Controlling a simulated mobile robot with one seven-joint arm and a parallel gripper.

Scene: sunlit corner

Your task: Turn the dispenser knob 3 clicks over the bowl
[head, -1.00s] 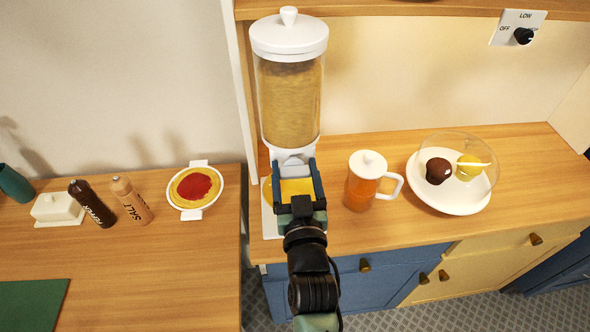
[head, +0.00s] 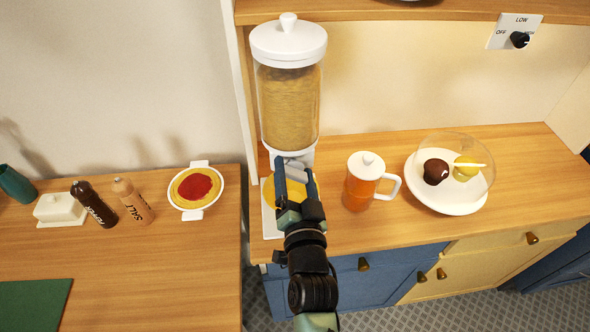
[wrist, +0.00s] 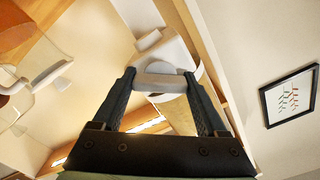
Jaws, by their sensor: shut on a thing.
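The dispenser (head: 290,95) is a tall clear cylinder of tan grain with a white lid, on a white stand. Its pale grey knob (head: 297,171) is low on the front; in the wrist view the knob (wrist: 160,81) lies crosswise between my fingertips. My gripper (head: 294,178) is shut on the knob, rolled to a slant. It also shows in the wrist view (wrist: 160,80). The yellow bowl (head: 269,193) is below the spout on the white base (head: 270,222). My gripper hides much of the bowl, and I cannot see whether it holds grain.
An orange-filled pitcher (head: 361,182) stands close to the right of my gripper. Farther right is a white plate (head: 447,204) with a chocolate and a yellow item under a clear cover. A dish with red sauce (head: 195,188) sits on the left counter.

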